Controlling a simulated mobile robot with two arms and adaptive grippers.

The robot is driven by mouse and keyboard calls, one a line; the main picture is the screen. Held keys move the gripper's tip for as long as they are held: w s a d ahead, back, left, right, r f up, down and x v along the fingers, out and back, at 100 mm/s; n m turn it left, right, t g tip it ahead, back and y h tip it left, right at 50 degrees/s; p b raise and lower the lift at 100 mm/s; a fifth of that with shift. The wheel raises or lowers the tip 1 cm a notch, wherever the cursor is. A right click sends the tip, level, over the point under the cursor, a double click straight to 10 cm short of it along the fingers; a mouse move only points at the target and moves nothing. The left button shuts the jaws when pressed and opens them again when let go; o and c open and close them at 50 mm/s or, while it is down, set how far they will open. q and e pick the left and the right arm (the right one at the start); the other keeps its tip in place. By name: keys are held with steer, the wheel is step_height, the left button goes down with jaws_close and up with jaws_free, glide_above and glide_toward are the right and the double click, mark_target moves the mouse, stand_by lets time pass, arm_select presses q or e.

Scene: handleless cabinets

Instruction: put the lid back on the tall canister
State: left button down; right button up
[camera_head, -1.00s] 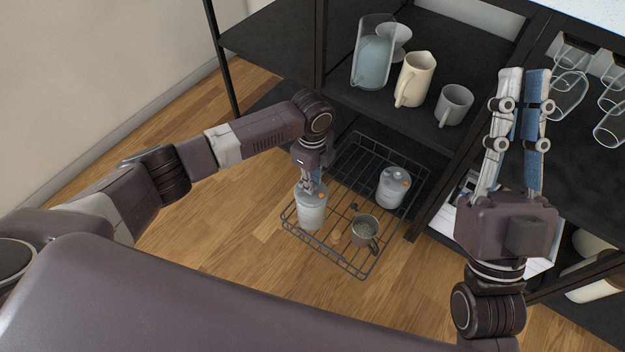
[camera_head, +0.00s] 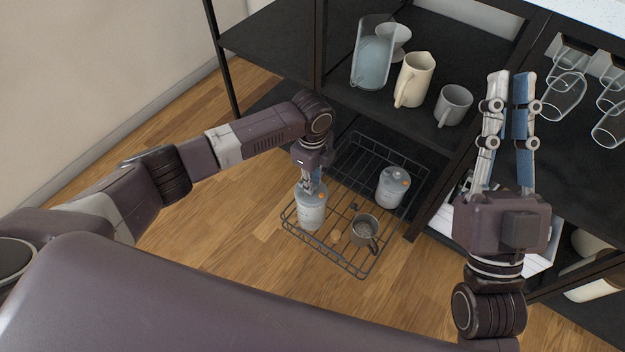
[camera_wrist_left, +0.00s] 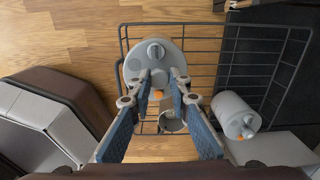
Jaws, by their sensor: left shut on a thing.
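My left gripper (camera_head: 312,186) points down at the top of a grey-white canister (camera_head: 312,211) that stands upright on a wire rack. In the left wrist view its fingers (camera_wrist_left: 163,76) are closed in on a round grey lid (camera_wrist_left: 134,68) with a knob (camera_wrist_left: 155,50). The lid is at the canister's top; whether it is fully seated cannot be told. A second grey canister (camera_head: 391,189) with a knobbed lid and an orange mark stands apart at the rack's right; it also shows in the left wrist view (camera_wrist_left: 232,110). My right gripper (camera_head: 510,75) is empty, fingers apart, before the shelves.
A glass pitcher (camera_head: 372,62), cream jug (camera_head: 414,80) and grey mug (camera_head: 454,104) stand on the shelf above. Floor left of the rack is clear.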

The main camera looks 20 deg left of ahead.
steer(key=shift+w+f+g, duration=0.3)
steer(key=shift+w+f, duration=0.15)
steer(key=shift+f, duration=0.1)
steer(key=shift+w+f, duration=0.15)
steer(key=shift+f, duration=0.05)
steer(key=shift+w+a+f, duration=0.1)
stand_by(0.3)
arm_select(q)
steer(key=c, duration=1.2)
jaws_free()
steer(key=shift+c, duration=0.2)
